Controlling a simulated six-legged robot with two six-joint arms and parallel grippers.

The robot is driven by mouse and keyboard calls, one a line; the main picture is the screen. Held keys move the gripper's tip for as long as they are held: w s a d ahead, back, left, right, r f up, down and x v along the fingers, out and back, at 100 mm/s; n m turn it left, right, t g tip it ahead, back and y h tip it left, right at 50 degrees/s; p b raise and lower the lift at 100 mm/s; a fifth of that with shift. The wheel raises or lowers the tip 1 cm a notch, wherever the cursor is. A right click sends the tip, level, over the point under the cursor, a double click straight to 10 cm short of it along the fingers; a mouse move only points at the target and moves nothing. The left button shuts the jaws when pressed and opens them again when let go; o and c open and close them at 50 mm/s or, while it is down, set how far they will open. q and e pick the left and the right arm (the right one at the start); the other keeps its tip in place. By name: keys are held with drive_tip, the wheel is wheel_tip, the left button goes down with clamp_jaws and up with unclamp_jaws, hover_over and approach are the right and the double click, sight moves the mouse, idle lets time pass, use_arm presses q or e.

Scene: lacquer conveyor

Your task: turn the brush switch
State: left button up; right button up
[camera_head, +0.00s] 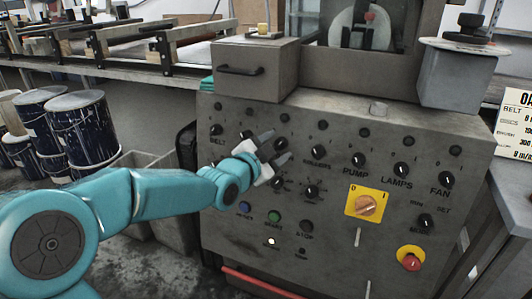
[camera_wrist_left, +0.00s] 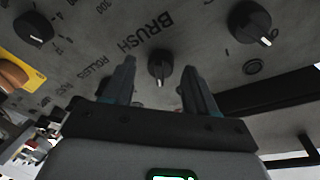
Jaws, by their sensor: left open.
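The brush switch (camera_wrist_left: 160,68) is a small black rotary knob with a white mark, beside the lettering BRUSH on the grey control panel (camera_head: 330,235). In the wrist view it shows in the gap between my fingertips. My left gripper (camera_head: 275,147) is open and empty in front of the panel. It also shows in the wrist view (camera_wrist_left: 160,80), with a finger on each side of the knob. I cannot tell whether they touch it. My right gripper is out of view.
The belt knob (camera_head: 215,130) is to the left and the pump knob (camera_head: 358,160) to the right. A yellow-plated switch (camera_head: 367,204) and a red button (camera_head: 410,259) are lower right. Paint-splashed drums (camera_head: 80,125) stand at left. A box with a handle (camera_head: 247,68) sits above.

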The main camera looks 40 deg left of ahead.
use_arm(q)
drive_tip(key=s+d+r+p, duration=0.1)
drive_tip(key=s+p, duration=0.1)
drive_tip(key=s, duration=1.4)
drive_tip(key=shift+d+r+p, duration=0.15)
drive_tip(key=shift+r+p, duration=0.1)
drive_tip(key=shift+p, duration=0.05)
